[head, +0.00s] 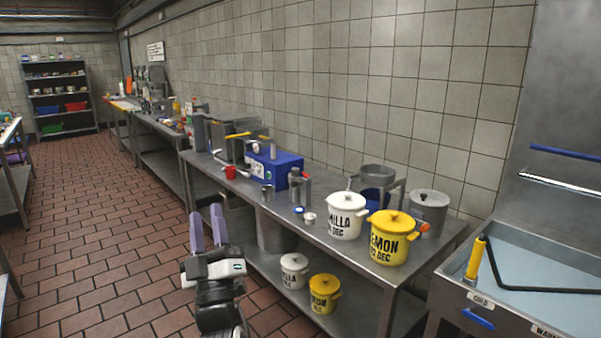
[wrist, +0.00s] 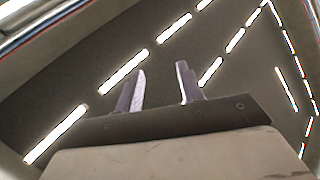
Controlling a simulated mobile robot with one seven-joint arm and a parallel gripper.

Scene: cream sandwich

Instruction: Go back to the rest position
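My gripper (head: 207,228) stands upright in the lower left of the head view, over the brick-tiled floor and left of the steel worktable (head: 400,268). Its two purple fingers are apart, with nothing between them. In the wrist view my gripper (wrist: 159,88) also shows both fingers spread and empty, pointing at the ceiling. The gripper touches nothing that I can see.
A white pot (head: 345,224), a yellow pot (head: 388,247) and a blue machine (head: 262,170) stand on the worktable. A sink (head: 540,300) is at right and shelves (head: 60,95) are far left. The tiled floor (head: 90,220) at left is clear.

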